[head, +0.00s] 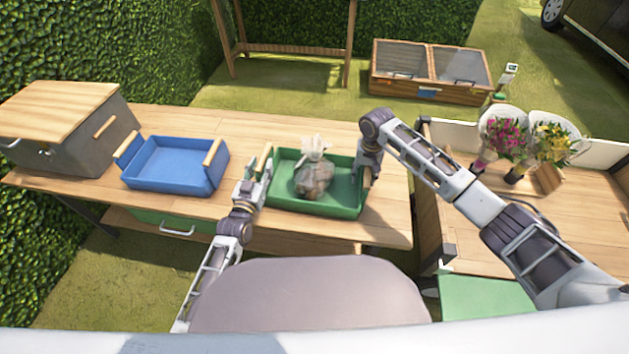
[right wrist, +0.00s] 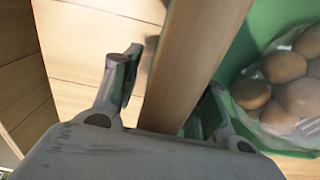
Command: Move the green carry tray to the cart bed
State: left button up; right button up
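The green carry tray (head: 318,208) sits on the wooden table and holds a clear bag of round brown items (head: 314,175). The bag also shows in the right wrist view (right wrist: 290,85). My left gripper (head: 258,172) is at the tray's left wooden handle (head: 265,157), with its fingers apart. My right gripper (right wrist: 170,95) has its fingers on either side of the right wooden handle (right wrist: 200,50), with a gap beside the left finger. The cart bed (head: 590,205) is to the right of the table.
A blue tray (head: 172,165) and a grey box with a wooden lid (head: 75,125) stand on the table to the left. Flower bouquets (head: 505,138) stand at the back of the cart. The cart's near boards look clear, though my right arm crosses them.

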pick_arm(q)
jog(key=c, duration=0.7)
pick_arm(e)
jog(key=c, duration=0.7)
pick_arm(q)
grip_shut()
pick_arm(e)
grip_shut()
